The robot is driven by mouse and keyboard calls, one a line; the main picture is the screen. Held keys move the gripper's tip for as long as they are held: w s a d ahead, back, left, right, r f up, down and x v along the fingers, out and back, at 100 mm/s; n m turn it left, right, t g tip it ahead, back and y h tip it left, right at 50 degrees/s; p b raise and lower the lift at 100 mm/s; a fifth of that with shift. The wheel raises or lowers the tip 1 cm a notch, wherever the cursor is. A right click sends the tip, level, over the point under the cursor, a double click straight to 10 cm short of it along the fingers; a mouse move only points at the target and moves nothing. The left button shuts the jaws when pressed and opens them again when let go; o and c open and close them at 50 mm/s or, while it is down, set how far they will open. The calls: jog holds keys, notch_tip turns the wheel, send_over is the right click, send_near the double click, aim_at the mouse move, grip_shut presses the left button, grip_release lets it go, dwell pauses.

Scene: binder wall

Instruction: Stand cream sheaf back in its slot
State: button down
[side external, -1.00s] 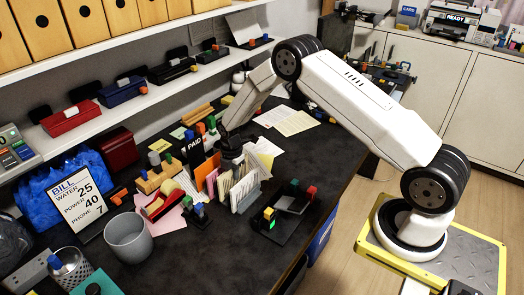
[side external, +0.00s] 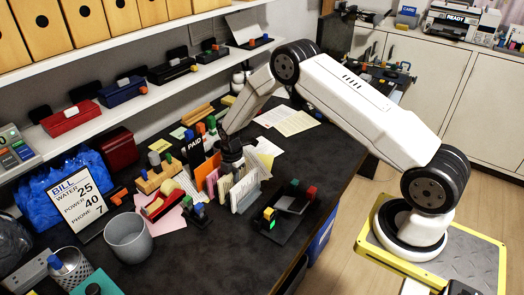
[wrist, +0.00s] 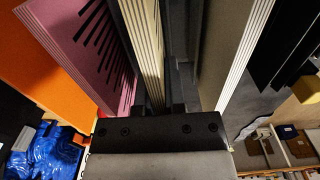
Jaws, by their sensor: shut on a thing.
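My gripper (side external: 232,163) points down into the row of upright sheaves on the dark desk. It is shut on the cream sheaf (wrist: 147,45), which stands between its dark fingers in the wrist view. A purple-pink sheaf (wrist: 88,45) and an orange one (wrist: 45,65) stand to its left in that view. Another pale sheaf (wrist: 233,45) stands to the right, with a dark gap between. In the side view the gripper covers part of the row, so I cannot tell whether the cream sheaf's lower edge touches the rack's floor.
A black PAID sign (side external: 195,147) stands just behind the row. A black tray with coloured blocks (side external: 292,205) is to the right. A grey cup (side external: 128,238) and the bill sign (side external: 80,205) are to the left.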

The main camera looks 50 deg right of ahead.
jog(key=shift+f, duration=0.3)
dwell(0.4)
jog(key=c, duration=0.6)
grip_release()
jog(key=shift+r, duration=3.9)
